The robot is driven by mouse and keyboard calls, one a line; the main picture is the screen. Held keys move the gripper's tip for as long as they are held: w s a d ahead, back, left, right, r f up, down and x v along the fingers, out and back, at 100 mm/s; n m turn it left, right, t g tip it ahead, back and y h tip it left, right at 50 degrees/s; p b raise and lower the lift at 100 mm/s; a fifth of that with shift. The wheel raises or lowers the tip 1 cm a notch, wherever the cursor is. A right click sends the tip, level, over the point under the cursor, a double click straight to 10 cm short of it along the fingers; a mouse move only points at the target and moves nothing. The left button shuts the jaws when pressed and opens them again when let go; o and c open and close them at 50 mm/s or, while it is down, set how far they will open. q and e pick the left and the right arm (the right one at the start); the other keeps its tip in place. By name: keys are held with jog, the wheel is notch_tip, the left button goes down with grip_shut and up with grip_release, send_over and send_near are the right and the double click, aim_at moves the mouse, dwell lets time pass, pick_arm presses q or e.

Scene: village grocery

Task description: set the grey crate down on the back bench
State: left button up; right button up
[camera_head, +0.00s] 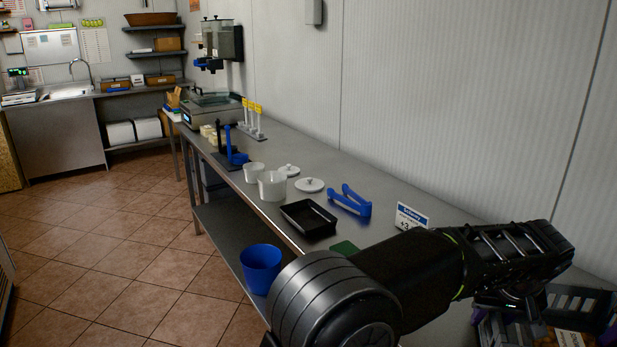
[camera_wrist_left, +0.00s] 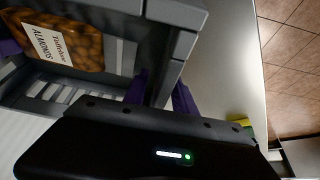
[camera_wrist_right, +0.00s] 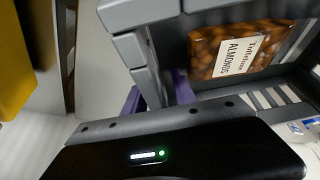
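The grey crate (camera_head: 602,308) shows only in part at the lower right of the head view, holding a bag of almonds (camera_wrist_left: 62,42). In the left wrist view my left gripper (camera_wrist_left: 160,92) has its purple fingers on either side of the crate wall (camera_wrist_left: 185,50). In the right wrist view my right gripper (camera_wrist_right: 158,95) straddles the opposite wall (camera_wrist_right: 140,55). Both look closed on the crate. My left arm hides much of it in the head view. A long steel bench (camera_head: 345,190) runs along the wall. Whether the crate touches it is unclear.
Tiled floor (camera_head: 110,250) lies open at the left.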

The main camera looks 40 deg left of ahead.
aim_at(499, 319)
pick_arm(q)
jog(key=v, duration=1)
jog(key=shift+s+r, duration=0.1)
jog(key=shift+r, duration=0.15)
pick_arm(e)
jog(key=v, duration=1.2)
